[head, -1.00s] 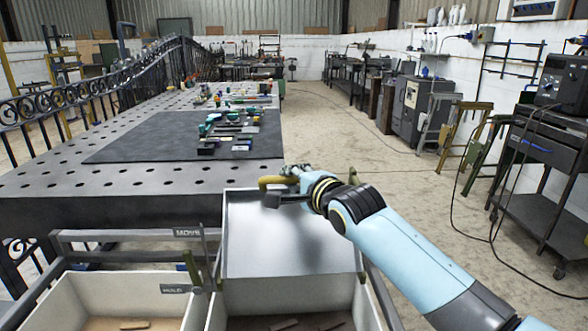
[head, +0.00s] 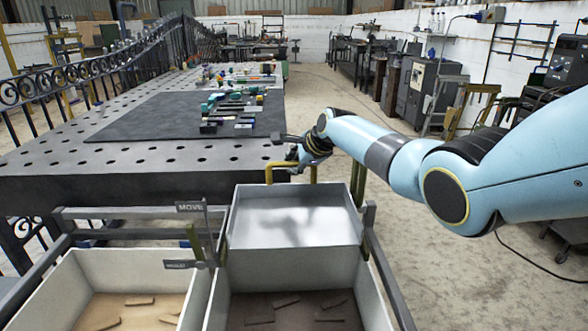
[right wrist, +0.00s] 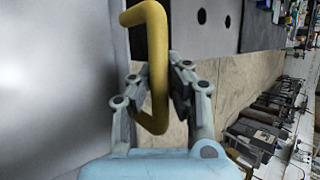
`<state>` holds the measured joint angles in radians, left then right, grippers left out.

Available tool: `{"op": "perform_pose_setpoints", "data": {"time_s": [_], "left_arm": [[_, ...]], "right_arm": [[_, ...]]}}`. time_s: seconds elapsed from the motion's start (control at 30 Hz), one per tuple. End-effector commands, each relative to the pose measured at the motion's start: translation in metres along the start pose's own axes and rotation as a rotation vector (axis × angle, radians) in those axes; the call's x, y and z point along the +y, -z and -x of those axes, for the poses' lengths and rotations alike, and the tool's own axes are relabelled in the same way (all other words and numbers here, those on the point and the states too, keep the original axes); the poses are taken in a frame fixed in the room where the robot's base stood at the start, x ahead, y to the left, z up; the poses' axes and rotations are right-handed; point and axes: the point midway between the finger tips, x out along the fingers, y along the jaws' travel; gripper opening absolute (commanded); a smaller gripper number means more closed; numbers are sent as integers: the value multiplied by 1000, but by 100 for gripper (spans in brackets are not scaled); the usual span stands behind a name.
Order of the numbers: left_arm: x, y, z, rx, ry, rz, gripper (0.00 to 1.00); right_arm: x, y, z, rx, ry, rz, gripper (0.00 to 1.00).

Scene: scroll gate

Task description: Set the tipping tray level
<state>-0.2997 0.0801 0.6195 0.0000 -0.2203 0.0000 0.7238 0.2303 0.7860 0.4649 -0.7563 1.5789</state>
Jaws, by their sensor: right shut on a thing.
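The tipping tray (head: 296,222) is a shallow grey metal tray with low walls, at the lower middle of the head view above the right-hand bin. It looks close to flat, but I cannot tell whether it is exactly level. A yellow bar handle (head: 275,168) stands at its far edge; it also shows in the right wrist view (right wrist: 158,45). My right gripper (head: 297,158) is at this handle, behind the tray's far edge. In the right wrist view its fingers (right wrist: 157,88) are shut on the bar. My left gripper is out of view.
A white left bin (head: 60,285) and a right bin (head: 215,310) hold several small flat pieces. A post with "MOVE" sign (head: 190,207) and a lower plate (head: 180,264) stands between them. The perforated table (head: 120,180) lies behind, with tools on a dark mat.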

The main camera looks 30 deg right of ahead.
Motion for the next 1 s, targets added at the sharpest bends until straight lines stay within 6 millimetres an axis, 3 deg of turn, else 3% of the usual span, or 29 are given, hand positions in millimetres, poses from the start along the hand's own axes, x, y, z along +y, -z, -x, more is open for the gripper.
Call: {"op": "perform_pose_setpoints", "data": {"time_s": [0.6,0.63,0.83,1.0], "left_arm": [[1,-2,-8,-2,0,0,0],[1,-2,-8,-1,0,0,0],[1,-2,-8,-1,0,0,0],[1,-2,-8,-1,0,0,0]], "right_arm": [[5,5,-9,3,-6,4,0],[5,5,-9,3,-6,4,13],[4,4,-9,2,-4,3,39],[3,4,-8,1,-2,2,40]]}}
